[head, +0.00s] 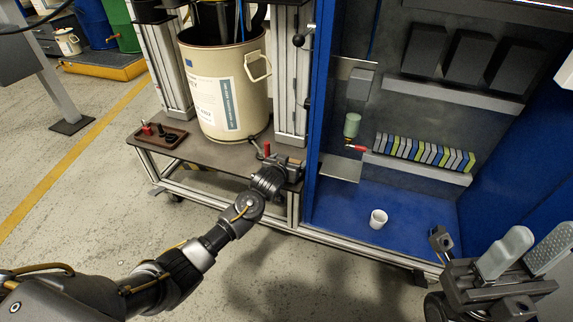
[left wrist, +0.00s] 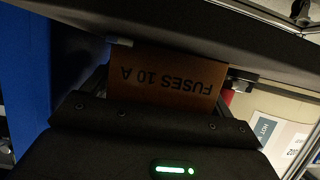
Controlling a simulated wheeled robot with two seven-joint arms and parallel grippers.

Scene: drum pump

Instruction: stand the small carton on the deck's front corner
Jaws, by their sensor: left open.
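In the head view this gripper is at the front right corner of the deck (head: 205,155), the dark platform under the drum. The gripper hides the carton there, and I cannot tell exactly how its base rests. My right gripper (head: 534,250) is at the lower right, its pale fingers apart and empty.
A cream drum (head: 220,90) stands on the deck, with a small brown tray (head: 160,136) to its left. Right of the deck is a blue cabinet with a white cup (head: 378,219) on its floor and a row of coloured boxes (head: 425,153). The deck's front middle is clear.

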